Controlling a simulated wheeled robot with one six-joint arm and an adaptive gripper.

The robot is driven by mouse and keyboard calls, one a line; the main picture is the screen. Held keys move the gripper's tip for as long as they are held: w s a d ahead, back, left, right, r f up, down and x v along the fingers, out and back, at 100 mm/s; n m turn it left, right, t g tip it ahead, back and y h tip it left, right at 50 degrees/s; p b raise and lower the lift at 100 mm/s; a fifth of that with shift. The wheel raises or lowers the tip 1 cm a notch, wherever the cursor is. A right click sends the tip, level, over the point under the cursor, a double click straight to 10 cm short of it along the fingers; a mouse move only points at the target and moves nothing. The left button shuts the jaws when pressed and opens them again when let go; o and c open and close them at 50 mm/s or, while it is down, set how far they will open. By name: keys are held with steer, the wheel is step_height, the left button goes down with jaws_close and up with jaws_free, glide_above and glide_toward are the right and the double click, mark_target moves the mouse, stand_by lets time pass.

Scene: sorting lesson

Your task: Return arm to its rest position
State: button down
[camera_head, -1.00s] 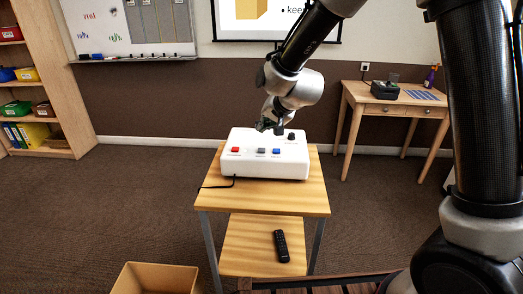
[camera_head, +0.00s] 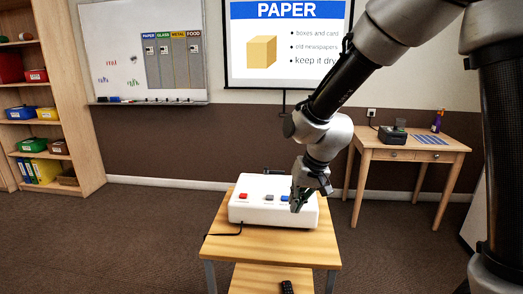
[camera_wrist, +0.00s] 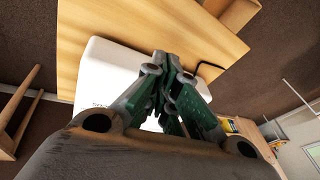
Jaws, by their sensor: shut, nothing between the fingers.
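My gripper (camera_head: 298,205) is at the right front of the white button box (camera_head: 256,212), fingers pointing down. In the wrist view my gripper (camera_wrist: 175,122) has its green-sided fingers drawn together with nothing between them. The white button box also shows behind the fingers in the wrist view (camera_wrist: 105,75). It has a red, a grey and a blue button on top. The gripper hides the box's right part, and I cannot tell whether it touches the box. My arm (camera_head: 335,85) reaches in from the upper right.
The box stands on a small wooden table (camera_head: 285,246) with a lower shelf holding a black remote (camera_head: 287,287). A wooden desk (camera_head: 415,153) stands at the right, shelves (camera_head: 62,100) at the left. A whiteboard (camera_head: 115,75) and a screen (camera_head: 280,75) are on the wall. Floor at the left is clear.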

steer(key=s+d+r+h, duration=0.1)
steer(key=s+d+r, duration=0.4)
steer(key=s+d, duration=0.2)
steer(key=s+d+r+m+t+h, duration=0.1)
steer(key=s+d+r, duration=0.4)
steer(key=d, duration=0.5)
steer(key=s+d+r+h, duration=0.1)
steer(key=s+d+r, duration=0.4)
steer(key=s+d, duration=0.4)
steer(key=shift+s+d+r+t, duration=0.2)
steer(key=shift+s+d+t, duration=0.1)
steer(key=shift+s, duration=0.2)
steer(key=shift+a, duration=0.1)
